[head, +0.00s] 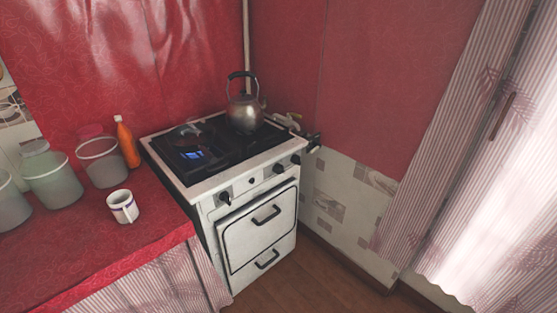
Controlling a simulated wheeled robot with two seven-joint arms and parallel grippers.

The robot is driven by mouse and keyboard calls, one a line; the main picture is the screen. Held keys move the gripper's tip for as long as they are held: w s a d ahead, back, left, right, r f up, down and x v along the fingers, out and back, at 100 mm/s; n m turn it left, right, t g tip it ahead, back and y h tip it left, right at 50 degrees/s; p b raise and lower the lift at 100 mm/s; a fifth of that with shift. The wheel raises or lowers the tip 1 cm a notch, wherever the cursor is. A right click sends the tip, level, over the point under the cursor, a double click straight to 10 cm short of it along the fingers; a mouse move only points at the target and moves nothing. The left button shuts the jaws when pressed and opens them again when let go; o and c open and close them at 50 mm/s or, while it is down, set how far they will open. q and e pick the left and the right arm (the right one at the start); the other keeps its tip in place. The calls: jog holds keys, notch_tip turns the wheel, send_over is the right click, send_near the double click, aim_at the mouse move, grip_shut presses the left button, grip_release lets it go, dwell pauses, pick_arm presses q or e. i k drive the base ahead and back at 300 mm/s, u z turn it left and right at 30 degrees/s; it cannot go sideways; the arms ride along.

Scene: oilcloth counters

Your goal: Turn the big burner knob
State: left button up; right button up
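A white stove (252,203) with a black cooktop (212,148) stands in the corner. Which knob belongs to the big burner cannot be told. A blue patch (193,155) shows on the left of the cooktop; whether it is flame or reflection is unclear. A metal kettle (244,112) stands at the back right of the cooktop. Neither of my grippers is in view.
A red-covered counter (75,235) adjoins the stove's left side, with a white mug (122,207), an orange bottle (127,146) and several greyish containers (103,162). The oven door has a dark handle (266,215). Brown floor (300,285) in front is clear. Curtains (490,180) hang at right.

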aim_at(277, 168)
jog(key=z, duration=1.75)
jog(key=i, duration=0.5)
jog(key=u, duration=0.55)
